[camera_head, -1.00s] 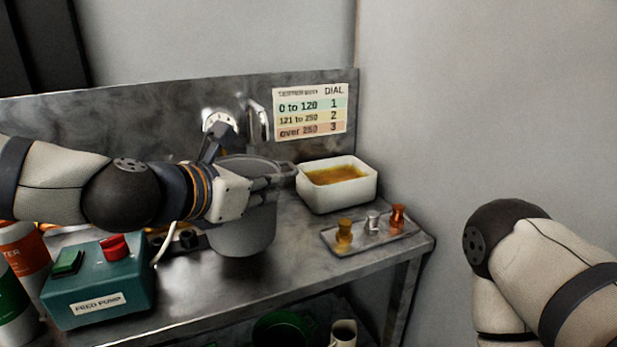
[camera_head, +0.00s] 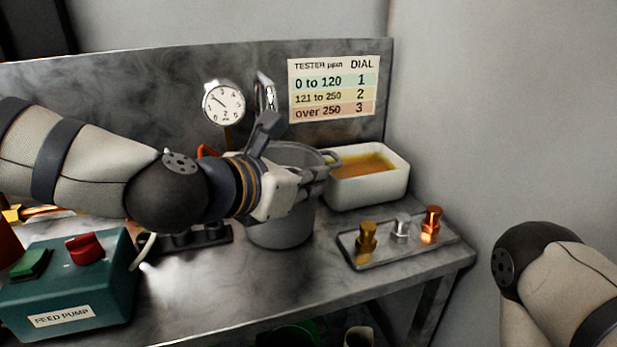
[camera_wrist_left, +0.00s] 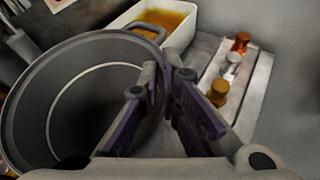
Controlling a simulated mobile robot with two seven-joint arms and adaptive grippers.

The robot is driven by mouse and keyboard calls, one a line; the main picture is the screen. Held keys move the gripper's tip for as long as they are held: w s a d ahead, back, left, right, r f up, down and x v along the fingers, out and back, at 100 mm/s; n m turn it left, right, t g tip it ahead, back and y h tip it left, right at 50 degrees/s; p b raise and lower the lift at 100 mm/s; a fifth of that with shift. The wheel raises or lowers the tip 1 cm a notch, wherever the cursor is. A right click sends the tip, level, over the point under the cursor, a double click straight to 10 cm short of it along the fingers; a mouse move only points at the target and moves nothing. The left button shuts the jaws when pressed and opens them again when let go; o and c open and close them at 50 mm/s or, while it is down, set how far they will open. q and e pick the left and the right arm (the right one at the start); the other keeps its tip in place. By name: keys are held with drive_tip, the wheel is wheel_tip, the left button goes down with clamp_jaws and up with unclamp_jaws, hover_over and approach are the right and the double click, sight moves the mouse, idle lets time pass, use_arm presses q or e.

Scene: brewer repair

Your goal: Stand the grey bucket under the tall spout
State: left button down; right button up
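The grey bucket (camera_head: 282,231) stands upright near the back of the steel bench, or just above it; I cannot tell which. My left gripper (camera_wrist_left: 166,75) is closed on the near right part of its rim, one finger inside the wall and one outside. In the head view, my left gripper (camera_head: 322,172) covers part of the bucket's front. The inside of the bucket (camera_wrist_left: 85,115) looks dark and empty in the wrist view. A shiny metal spout (camera_head: 265,93) shows on the back panel behind and above the bucket. I cannot tell whether the bucket is directly under it. My right gripper is out of view.
A white tub (camera_head: 368,190) with amber contents stands close to the bucket's right. A tray (camera_head: 390,255) with three metal fittings lies in front of it. The teal feed pump box (camera_head: 70,290) stands at front left. A round gauge (camera_head: 223,102) is on the back panel.

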use_arm(q)
drive_tip(key=c, duration=1.8)
unclamp_jaws()
drive_tip(key=shift+s+a+r, duration=0.1)
drive_tip(key=shift+r, duration=0.15)
drive_tip(key=p+v, duration=0.2)
drive_tip(key=v, duration=0.9)
drive_tip(key=shift+s+a, duration=0.15)
drive_tip(key=shift+s, duration=0.15)
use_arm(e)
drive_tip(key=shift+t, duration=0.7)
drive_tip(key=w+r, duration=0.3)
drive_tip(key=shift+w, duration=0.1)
